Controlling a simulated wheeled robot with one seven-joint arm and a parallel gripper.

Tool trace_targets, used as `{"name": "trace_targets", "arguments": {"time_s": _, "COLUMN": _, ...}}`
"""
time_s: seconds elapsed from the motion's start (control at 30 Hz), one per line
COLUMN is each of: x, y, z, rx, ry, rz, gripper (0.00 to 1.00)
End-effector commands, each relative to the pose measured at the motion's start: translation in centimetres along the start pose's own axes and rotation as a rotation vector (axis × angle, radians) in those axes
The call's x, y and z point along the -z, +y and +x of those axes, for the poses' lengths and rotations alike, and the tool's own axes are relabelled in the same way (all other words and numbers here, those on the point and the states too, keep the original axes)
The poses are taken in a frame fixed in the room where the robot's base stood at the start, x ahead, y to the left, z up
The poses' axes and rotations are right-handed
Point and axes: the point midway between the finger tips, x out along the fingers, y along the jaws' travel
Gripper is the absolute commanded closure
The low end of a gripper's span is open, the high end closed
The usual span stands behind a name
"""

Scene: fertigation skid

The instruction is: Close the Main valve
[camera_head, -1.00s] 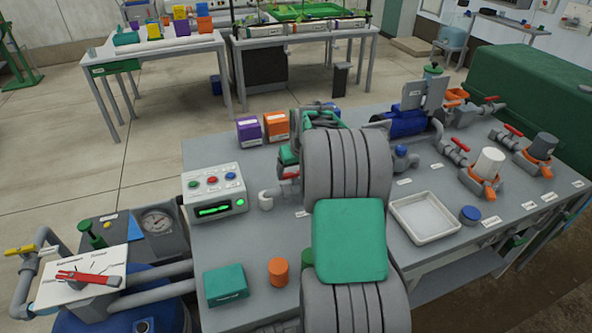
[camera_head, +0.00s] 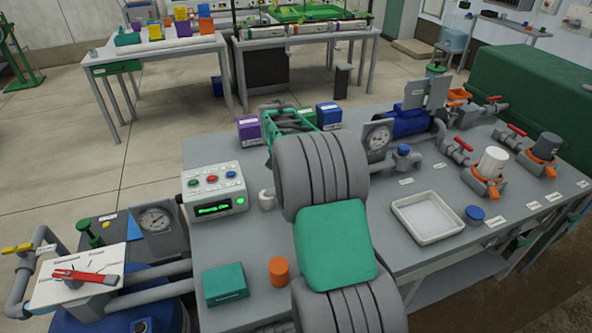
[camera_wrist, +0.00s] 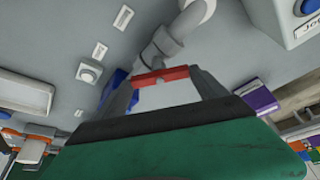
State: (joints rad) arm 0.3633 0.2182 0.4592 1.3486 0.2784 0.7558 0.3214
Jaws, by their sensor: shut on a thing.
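In the wrist view, my gripper (camera_wrist: 161,84) has its two grey fingers at either end of a red valve handle (camera_wrist: 160,75), shut on it. The handle sits on a grey pipe valve body (camera_wrist: 163,45) that rises from the grey bench. No readable label names this valve as Main. The white cup-like pipe end (camera_head: 266,199) shows just left of my arm.
A control box (camera_head: 214,192) with coloured buttons stands left of my arm. A teal box (camera_head: 225,284) and an orange cylinder (camera_head: 279,271) are in front.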

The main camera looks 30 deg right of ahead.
Motion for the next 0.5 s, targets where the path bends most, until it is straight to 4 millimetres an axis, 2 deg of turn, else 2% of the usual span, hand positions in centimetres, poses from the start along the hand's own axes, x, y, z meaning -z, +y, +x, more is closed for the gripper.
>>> {"name": "trace_targets", "arguments": {"time_s": 0.5, "x": 0.16, "y": -0.52, "z": -0.15, "rx": -0.189, "ry": -0.001, "rz": 0.452, "gripper": 0.59}}
